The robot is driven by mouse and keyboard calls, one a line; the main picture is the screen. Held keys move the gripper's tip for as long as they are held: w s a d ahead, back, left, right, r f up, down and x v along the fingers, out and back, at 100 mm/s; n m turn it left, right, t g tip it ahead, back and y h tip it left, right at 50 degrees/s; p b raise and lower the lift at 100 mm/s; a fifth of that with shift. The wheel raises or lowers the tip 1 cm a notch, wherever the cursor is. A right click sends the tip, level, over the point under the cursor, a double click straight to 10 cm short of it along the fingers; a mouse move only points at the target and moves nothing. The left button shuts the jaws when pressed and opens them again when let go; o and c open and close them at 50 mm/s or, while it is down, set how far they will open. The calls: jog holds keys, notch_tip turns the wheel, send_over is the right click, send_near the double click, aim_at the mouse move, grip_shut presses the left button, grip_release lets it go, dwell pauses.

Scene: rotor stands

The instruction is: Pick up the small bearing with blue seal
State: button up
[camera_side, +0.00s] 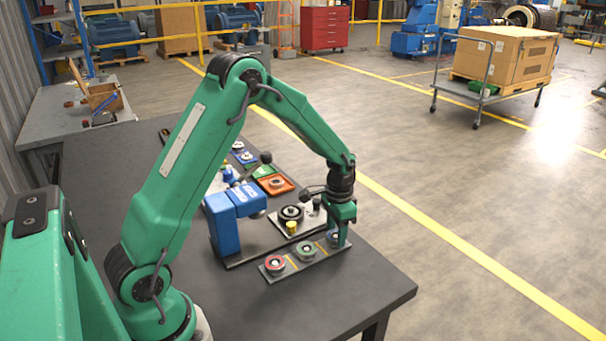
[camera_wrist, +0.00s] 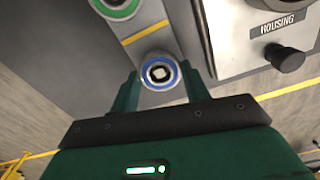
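The small bearing with blue seal (camera_wrist: 160,72) has a blue ring around a pale metal centre. In the side view the blue-sealed bearing (camera_side: 333,237) sits at the right end of a dark plate (camera_side: 290,269), partly hidden by my gripper. My gripper (camera_side: 341,240) points down over that end. In the wrist view my gripper (camera_wrist: 160,76) has its fingers apart, one on each side of the bearing, with the tips close to its rim. I see no clear grip on it, and contact cannot be told.
A green-sealed bearing (camera_side: 306,251) and a red-sealed bearing (camera_side: 275,263) sit left on the same plate, divided by yellow lines. Behind stands a housing plate (camera_side: 279,219) with dark knobs. A blue block fixture (camera_side: 226,232) stands left. The table's right front corner is clear.

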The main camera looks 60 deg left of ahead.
jog(key=shift+c, duration=1.1)
jog(key=shift+r, duration=0.15)
jog(key=shift+r, duration=0.55)
jog(key=r, duration=0.3)
jog(key=shift+d+r, duration=0.1)
jog(key=shift+d, duration=0.2)
jog(key=s+d+r, duration=0.4)
jog(key=d+r, duration=0.2)
jog(key=d, duration=0.4)
jog(key=shift+s+d+r, duration=0.15)
jog(key=shift+r, duration=0.1)
